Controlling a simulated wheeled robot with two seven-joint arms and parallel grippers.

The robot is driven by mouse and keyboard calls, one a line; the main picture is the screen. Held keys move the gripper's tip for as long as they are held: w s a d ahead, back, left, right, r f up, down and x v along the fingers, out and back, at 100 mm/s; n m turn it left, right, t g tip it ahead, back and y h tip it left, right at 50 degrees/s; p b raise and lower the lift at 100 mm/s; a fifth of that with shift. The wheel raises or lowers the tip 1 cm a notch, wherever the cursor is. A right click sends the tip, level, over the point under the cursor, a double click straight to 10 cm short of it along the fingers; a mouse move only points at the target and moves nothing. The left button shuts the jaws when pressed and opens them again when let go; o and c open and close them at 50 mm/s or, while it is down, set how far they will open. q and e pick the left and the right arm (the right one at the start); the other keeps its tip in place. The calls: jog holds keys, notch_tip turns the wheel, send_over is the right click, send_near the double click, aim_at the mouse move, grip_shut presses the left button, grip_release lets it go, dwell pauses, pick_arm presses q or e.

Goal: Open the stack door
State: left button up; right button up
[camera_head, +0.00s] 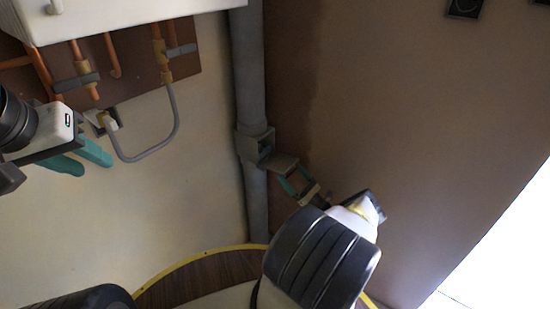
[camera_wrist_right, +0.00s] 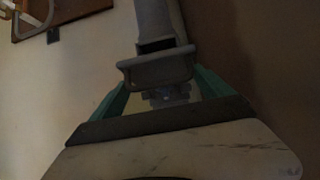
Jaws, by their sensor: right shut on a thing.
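The grey stack pipe (camera_head: 252,75) runs down the corner of the room. Its boxy access fitting (camera_head: 250,146) shows a dark opening. The grey stack door (camera_head: 284,161) stands out from the fitting, to the right of the opening. In the right wrist view the door (camera_wrist_right: 155,69) lies just below the opening, in front of the pipe (camera_wrist_right: 156,18). My right gripper (camera_head: 294,181) has its teal fingers on either side of the door's lower part and is shut on it; the exact contact is hard to see. My left gripper (camera_head: 84,160) is empty, its teal fingers apart, at the left.
A white wall unit (camera_head: 120,18) with copper pipes (camera_head: 82,70) and a grey looped hose (camera_head: 170,125) is at upper left, near my left gripper. A brown wall (camera_head: 400,120) stands close to the right of the stack. A yellow-edged round wooden surface (camera_head: 190,275) lies below.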

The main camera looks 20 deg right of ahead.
jog(key=shift+w+a+f+y, duration=0.1)
jog(key=shift+f+y, duration=0.15)
jog(key=shift+y, duration=0.05)
dwell(0.5)
jog(key=o, duration=1.8)
jog(key=s+d, duration=0.2)
jog(key=s, duration=0.1)
jog(key=s+d, duration=0.2)
jog(key=s, duration=0.2)
jog(key=s+d, duration=0.2)
jog(key=s, duration=0.2)
jog(key=shift+d+f, duration=0.3)
jog(key=shift+f, duration=0.05)
jog(key=shift+s, duration=0.1)
